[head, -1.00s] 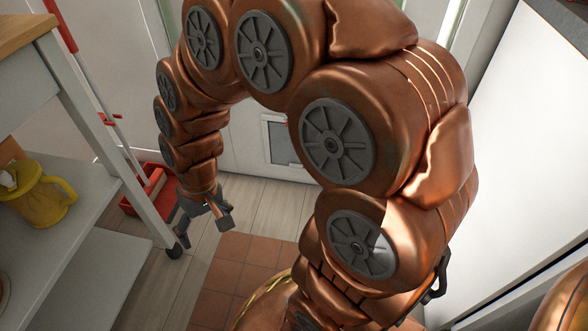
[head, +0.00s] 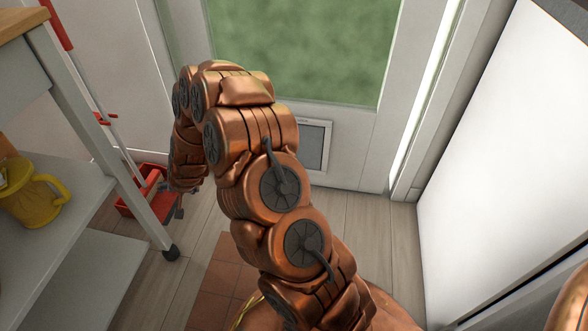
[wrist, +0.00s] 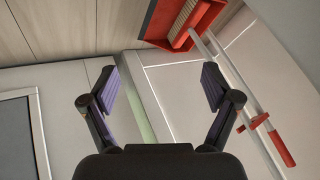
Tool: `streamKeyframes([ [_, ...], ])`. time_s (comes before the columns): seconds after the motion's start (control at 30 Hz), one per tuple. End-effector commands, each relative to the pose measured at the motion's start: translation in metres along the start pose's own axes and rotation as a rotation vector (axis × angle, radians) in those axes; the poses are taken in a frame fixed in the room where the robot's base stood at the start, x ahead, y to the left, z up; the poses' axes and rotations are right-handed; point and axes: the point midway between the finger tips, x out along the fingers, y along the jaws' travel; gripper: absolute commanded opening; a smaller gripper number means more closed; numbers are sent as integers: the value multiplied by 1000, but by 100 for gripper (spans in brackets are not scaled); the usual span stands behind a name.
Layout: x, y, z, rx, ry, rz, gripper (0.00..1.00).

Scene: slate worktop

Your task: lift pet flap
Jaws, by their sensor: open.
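The pet flap (head: 314,147) is a small grey panel in a pale frame, low in the white door. It hangs closed, and my arm covers its left part in the head view. In the wrist view the dark-edged flap (wrist: 17,136) shows in part at the lower left, cut by the picture edge. My gripper (wrist: 160,76) is open with nothing between its fingers. It is off to the left of the flap in the head view, near the red dustpan, and apart from the flap. In the head view it is mostly hidden by my arm.
A red dustpan (head: 140,200) and a long-handled red and white tool (head: 92,95) stand left of the door. A white trolley (head: 75,196) with a yellow jug (head: 33,195) is at the left. A white cabinet (head: 500,170) is at the right. Floor before the door is clear.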

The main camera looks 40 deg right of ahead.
Motion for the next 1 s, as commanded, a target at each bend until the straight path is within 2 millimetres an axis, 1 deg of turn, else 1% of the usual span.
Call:
streamKeyframes([
  [0.03, 17, 14, -2, 23, 31, 18, 88],
  [0.1, 37, 32, -10, 51, 86, 43, 88],
  [0.17, 52, 49, -17, 73, 139, 66, 88],
  [0.2, 62, 63, -19, 88, 170, 84, 88],
  [0.27, 75, 82, -26, 108, 223, 110, 88],
  [0.3, 83, 97, -30, 118, 260, 130, 88],
  [0.37, 93, 118, -35, 132, 313, 159, 88],
  [0.5, 111, 173, -44, 150, 442, 235, 88],
  [0.67, 119, 240, -50, 144, 590, 330, 88],
  [0.7, 118, 256, -52, 138, 632, 352, 88],
  [0.77, 117, 280, -54, 125, 688, 388, 88],
  [0.8, 114, 296, -55, 114, 730, 411, 88],
  [0.87, 109, 319, -56, 94, 787, 446, 88],
  [0.9, 105, 335, -55, 77, 823, 470, 88],
  [0.97, 97, 355, -56, 50, 881, 500, 88],
  [1.0, 92, 368, -55, 31, 913, 521, 88],
])
